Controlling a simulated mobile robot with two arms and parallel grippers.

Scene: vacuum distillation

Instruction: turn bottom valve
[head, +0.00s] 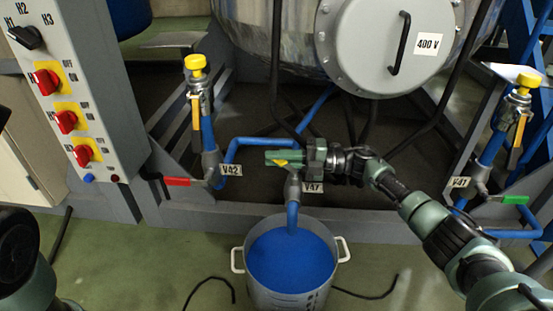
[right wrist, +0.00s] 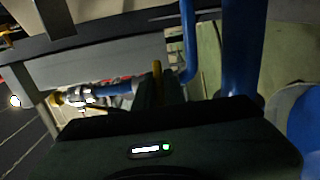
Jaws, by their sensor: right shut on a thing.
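The bottom valve sits on the blue pipe above the pot, beside a V47 label (head: 312,187). Its yellow handle (head: 282,163) is mostly hidden by my right gripper (head: 275,157). My right gripper comes in from the right and is shut on the handle. In the right wrist view the yellow handle (right wrist: 157,68) sticks up at the fingers (right wrist: 152,92). The valve's outlet (head: 292,212) points down into the pot (head: 287,298). Part of my left arm shows at the lower left, but its gripper is out of view.
The pot holds blue liquid and stands on the green floor. A valve with a red handle (head: 176,182) is at left, one with a green handle (head: 515,199) at right. A switch panel (head: 105,110) stands at left. The round vessel hatch (head: 365,45) is above.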

